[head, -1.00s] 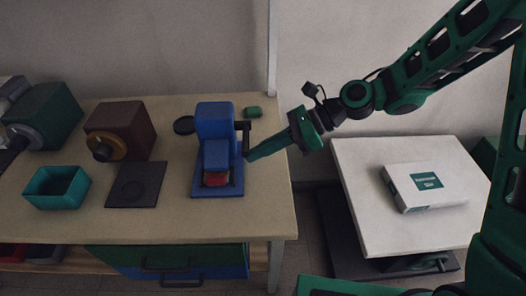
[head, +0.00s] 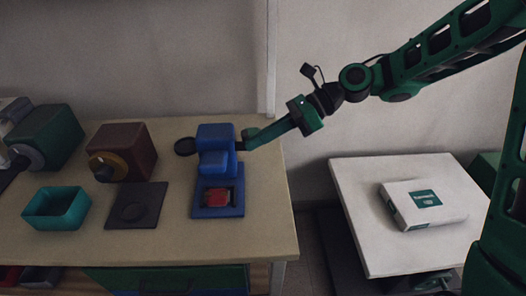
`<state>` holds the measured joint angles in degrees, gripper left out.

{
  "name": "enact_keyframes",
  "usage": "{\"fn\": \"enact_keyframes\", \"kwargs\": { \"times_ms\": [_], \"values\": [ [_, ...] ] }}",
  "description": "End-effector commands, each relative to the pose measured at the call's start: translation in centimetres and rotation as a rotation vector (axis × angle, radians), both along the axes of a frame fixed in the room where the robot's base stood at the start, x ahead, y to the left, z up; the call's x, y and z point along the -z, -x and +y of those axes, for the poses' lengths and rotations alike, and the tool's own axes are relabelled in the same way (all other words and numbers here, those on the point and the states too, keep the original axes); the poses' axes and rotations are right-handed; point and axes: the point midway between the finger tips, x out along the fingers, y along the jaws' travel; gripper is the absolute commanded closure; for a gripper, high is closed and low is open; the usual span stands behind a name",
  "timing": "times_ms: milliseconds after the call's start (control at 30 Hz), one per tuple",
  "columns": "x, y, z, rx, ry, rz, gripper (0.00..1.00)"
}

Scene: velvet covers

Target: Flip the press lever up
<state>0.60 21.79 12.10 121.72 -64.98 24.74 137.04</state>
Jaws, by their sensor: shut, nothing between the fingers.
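The blue press (head: 215,136) stands on the workbench, on a blue base plate. A red piece (head: 219,196) lies in the recess of the base. The blue press head (head: 213,164) sits above and behind the red piece, clear of it. The dark lever on the press's right side is mostly hidden by my gripper; a dark bit shows at its upper right side. My gripper (head: 247,146) is shut and empty, its fingertips at the right side of the press, near the lever. I cannot tell whether they touch it.
A dark plate (head: 137,205), a teal open box (head: 58,207), a brown block with a yellow ring (head: 124,150) and a green machine (head: 46,137) stand to the left. A white side table (head: 385,240) with a white box (head: 424,203) is at right.

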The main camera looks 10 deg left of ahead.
Motion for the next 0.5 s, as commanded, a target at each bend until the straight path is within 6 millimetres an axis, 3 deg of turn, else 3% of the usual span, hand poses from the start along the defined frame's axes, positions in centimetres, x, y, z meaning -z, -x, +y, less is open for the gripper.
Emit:
{"fn": "enact_keyframes", "kwargs": {
  "times_ms": [500],
  "values": [
    [-2.2,-3.3,0.5,0.002,-0.002,-0.003,1.0]
  ]
}}
